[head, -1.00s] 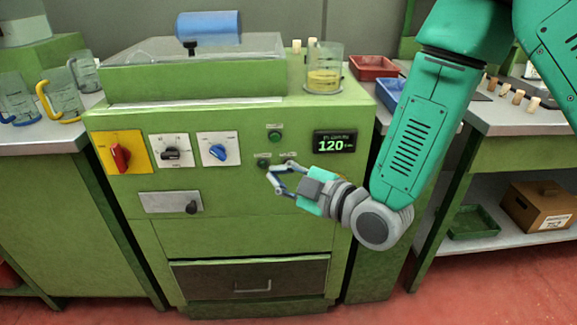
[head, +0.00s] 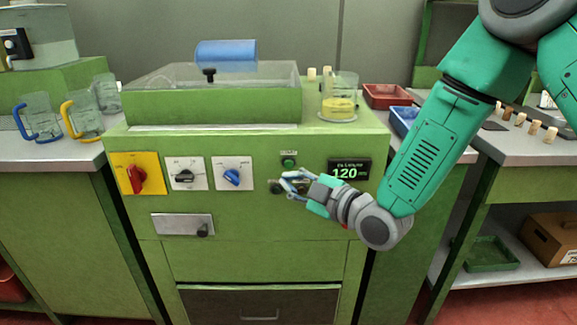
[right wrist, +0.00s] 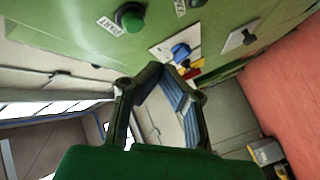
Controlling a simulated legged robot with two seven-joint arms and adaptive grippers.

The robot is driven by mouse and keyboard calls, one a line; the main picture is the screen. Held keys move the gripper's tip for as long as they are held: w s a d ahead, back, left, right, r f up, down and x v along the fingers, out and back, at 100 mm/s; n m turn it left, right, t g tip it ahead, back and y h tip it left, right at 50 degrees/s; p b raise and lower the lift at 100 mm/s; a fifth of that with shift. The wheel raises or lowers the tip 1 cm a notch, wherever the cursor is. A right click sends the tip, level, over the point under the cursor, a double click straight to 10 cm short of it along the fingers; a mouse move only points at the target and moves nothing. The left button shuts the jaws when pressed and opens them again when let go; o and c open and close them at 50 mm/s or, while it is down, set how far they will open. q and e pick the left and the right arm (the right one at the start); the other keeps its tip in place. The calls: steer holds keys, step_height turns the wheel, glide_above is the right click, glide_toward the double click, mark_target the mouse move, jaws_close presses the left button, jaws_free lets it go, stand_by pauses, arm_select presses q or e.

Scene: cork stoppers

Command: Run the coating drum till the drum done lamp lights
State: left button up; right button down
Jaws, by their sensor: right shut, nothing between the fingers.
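The green coating machine (head: 255,255) carries a blue cylinder (head: 226,50) behind its clear lid (head: 165,78). Its front has a red switch on a yellow plate (head: 137,178), a black knob (head: 185,174), a blue knob (head: 232,176) and a green round button or lamp (head: 289,162). The display (head: 347,172) reads 120. My right gripper (head: 286,182) is shut and empty, in front of the panel just below the green round part. It partly hides the small dark controls (head: 275,187) there. In the right wrist view, a green button (right wrist: 130,18) lies beyond the fingers. My left gripper is out of view.
A beaker of yellow liquid (head: 339,104) stands on the machine top beside cork stoppers (head: 312,73). Red (head: 387,95) and blue (head: 404,121) trays lie to the right. Jugs (head: 84,116) stand on the left counter. A drawer (head: 260,305) is low on the machine.

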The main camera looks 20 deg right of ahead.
steer(key=shift+w+d, duration=0.2)
steer(key=shift+w, duration=0.5)
steer(key=shift+w+d, duration=0.2)
steer(key=shift+w, duration=0.5)
steer(key=shift+w, duration=0.1)
stand_by(0.3)
steer(key=shift+w+d, duration=0.1)
steer(key=shift+w, duration=0.15)
steer(key=shift+w+d, duration=0.1)
steer(key=shift+w, duration=0.3)
stand_by(0.7)
steer(key=shift+s, duration=0.1)
steer(key=shift+s+a+r, duration=0.1)
steer(key=shift+s+a, duration=0.15)
steer(key=shift+s, duration=0.45)
steer(key=shift+s, duration=0.1)
steer(key=s, duration=0.2)
steer(key=s+a, duration=0.1)
steer(key=s, duration=0.1)
steer(key=shift+s+a, duration=0.2)
steer(key=shift+s, duration=0.1)
